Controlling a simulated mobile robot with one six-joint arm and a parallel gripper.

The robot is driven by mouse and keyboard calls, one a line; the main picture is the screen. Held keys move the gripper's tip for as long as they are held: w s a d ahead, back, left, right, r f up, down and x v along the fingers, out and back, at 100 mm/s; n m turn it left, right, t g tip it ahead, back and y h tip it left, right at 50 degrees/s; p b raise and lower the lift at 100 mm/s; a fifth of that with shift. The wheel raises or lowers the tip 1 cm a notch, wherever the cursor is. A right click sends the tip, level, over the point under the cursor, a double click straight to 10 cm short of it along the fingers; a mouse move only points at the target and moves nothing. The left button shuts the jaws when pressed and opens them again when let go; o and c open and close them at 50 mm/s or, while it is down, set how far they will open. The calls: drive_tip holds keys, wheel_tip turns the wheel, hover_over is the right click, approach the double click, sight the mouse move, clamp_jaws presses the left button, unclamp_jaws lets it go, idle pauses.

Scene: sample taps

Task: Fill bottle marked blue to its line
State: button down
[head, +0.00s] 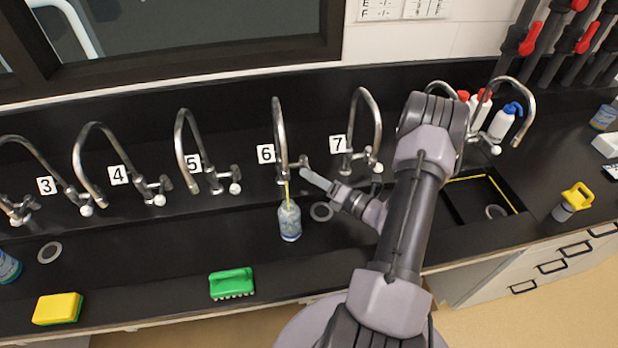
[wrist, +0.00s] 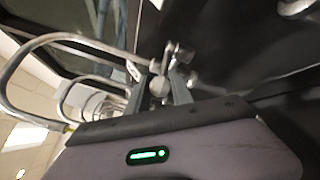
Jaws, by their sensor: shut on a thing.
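A clear bottle (head: 290,224) with bluish markings stands upright under the spout of tap 6 (head: 278,130). A thin yellow stream runs from the spout into its mouth. Its fill line and liquid level are too small to tell. My gripper (head: 307,173) reaches in from the right at tap 6, beside and above the bottle. In the wrist view, the fingers of my gripper (wrist: 161,90) are shut on the round tap knob (wrist: 159,86). The bottle does not show in the wrist view.
Taps 3, 4, 5 and 7 (head: 365,125) line the back. A green brush (head: 232,283) and a yellow sponge (head: 57,308) lie near the front edge. Another bottle (head: 8,268) is cut off at the left. A sink (head: 460,205) lies right of my arm.

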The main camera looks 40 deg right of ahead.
drive_tip(key=shift+s+d, duration=0.1)
drive_tip(key=shift+d, duration=0.25)
drive_tip(key=c, duration=1.1)
unclamp_jaws()
drive_tip(key=shift+d, duration=0.15)
drive_tip(key=shift+c, duration=0.2)
drive_tip(key=shift+s, duration=0.15)
drive_tip(key=s+d+p, duration=0.1)
drive_tip(key=s+d, duration=0.1)
drive_tip(key=s, duration=1.5)
drive_tip(key=shift+d+p, duration=0.3)
drive_tip(key=shift+p, duration=0.1)
